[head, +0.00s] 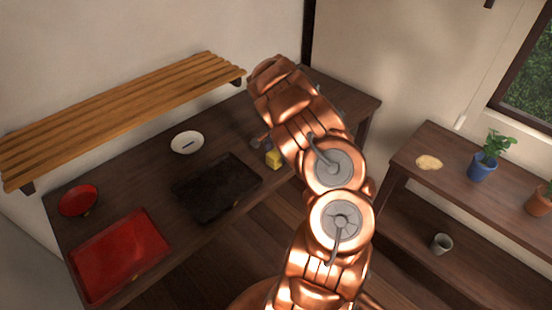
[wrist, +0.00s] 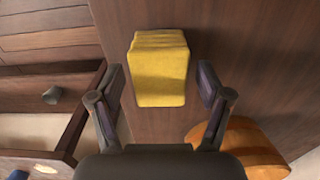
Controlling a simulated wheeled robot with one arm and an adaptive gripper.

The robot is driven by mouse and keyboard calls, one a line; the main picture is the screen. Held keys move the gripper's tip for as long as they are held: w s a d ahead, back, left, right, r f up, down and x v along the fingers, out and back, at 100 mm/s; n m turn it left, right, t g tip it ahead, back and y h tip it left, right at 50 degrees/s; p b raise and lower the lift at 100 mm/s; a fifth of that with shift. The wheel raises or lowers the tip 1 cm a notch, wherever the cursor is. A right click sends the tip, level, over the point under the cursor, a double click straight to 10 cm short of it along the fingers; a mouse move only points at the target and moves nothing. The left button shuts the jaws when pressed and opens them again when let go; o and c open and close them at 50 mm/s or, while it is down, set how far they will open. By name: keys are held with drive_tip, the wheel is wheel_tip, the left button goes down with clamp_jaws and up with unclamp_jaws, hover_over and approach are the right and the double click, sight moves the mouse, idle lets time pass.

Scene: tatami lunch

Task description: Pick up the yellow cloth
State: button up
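The yellow cloth (wrist: 160,62) lies as a thick folded block on the dark wooden table, in the upper middle of the wrist view. My gripper (wrist: 161,84) is open and empty, with one finger on each side of the cloth in that view. A gap shows between the cloth and each finger, and I cannot tell how high the fingers are above the table. In the head view a small yellow block, which looks like the cloth (head: 273,159), shows just left of my arm. My arm hides most of the gripper there.
A black tray (head: 217,212), white dish (head: 187,134), red bowl (head: 78,192) and red tray (head: 148,233) are on the table, below a slatted shelf (head: 120,105). An orange-brown rounded object (wrist: 262,150) is near my right finger. A side shelf (head: 430,188) holds potted plants.

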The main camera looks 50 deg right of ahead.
sight(278, 155)
drive_tip(key=c, duration=1)
drive_tip(key=shift+o, duration=0.2)
drive_tip(key=shift+r, duration=0.2)
drive_tip(key=shift+r+b, duration=0.55)
drive_tip(key=shift+r, duration=0.05)
drive_tip(key=shift+s+r+b, duration=0.25)
drive_tip(key=shift+r+b, duration=0.05)
drive_tip(key=shift+r, duration=0.2)
drive_tip(key=shift+s+r+b, duration=0.25)
drive_tip(key=shift+r+b, duration=0.05)
drive_tip(key=shift+r, duration=0.15)
drive_tip(key=s+a+r+b, duration=0.1)
drive_tip(key=s+b, duration=0.3)
drive_tip(key=s, duration=1.1)
drive_tip(key=shift+a+r, duration=0.2)
drive_tip(key=shift+r, duration=0.1)
